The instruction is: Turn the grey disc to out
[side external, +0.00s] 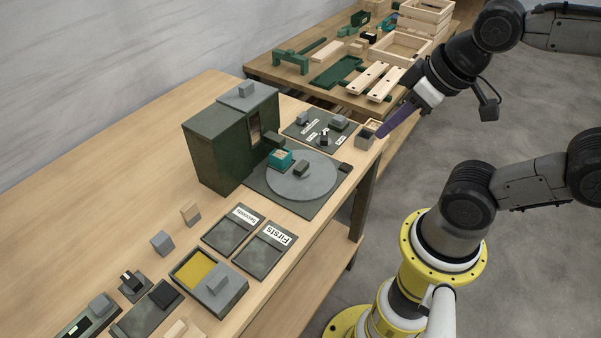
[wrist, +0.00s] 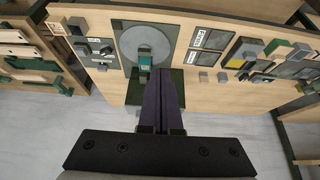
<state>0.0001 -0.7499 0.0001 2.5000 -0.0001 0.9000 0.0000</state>
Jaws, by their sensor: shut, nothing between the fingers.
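The grey disc (side external: 312,186) lies flat on a dark square plate at the right end of the workbench; it also shows in the wrist view (wrist: 143,38). A dark grey block (side external: 301,168) stands near its middle. A teal open-topped holder (side external: 280,160) sits at its far-left side, beside the dark green cabinet; it also shows in the wrist view (wrist: 145,63). My gripper (side external: 381,133), with purple fingers, is shut and empty. It is in the air near the bench's right edge, apart from the disc. No "out" mark is legible.
The dark green cabinet (side external: 213,150) stands left of the disc. A labelled panel with knobs (side external: 322,130) lies behind it, near small boxes at the bench corner. Plates marked Seconds (side external: 234,228) and Firsts (side external: 263,250) lie in front. Another table (side external: 262,70) holds crates and slats.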

